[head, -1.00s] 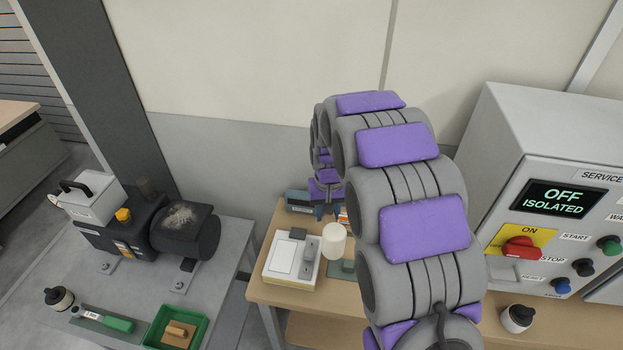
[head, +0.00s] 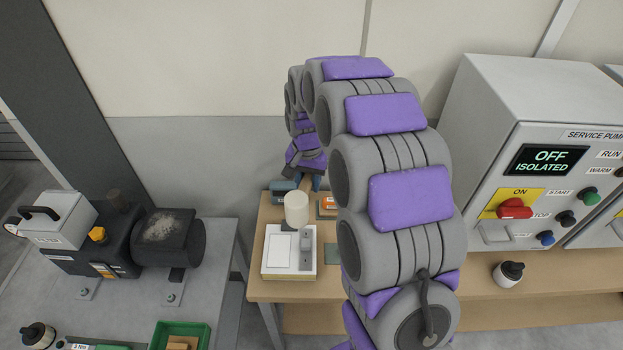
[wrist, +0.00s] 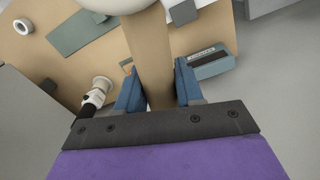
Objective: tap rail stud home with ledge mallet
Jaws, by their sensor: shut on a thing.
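My gripper (wrist: 158,75) is shut on the tan wooden handle (wrist: 150,55) of the mallet, between its two blue fingers. The mallet's cream head (wrist: 118,4) is cut off by the top edge of the wrist view. In the head view the mallet head (head: 296,208) is a pale cylinder that overlaps the back edge of a white box with a grey block on it (head: 290,262). I cannot make out the rail stud in either view.
The control cabinet (head: 490,130) stands right, a motor unit (head: 120,240) left.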

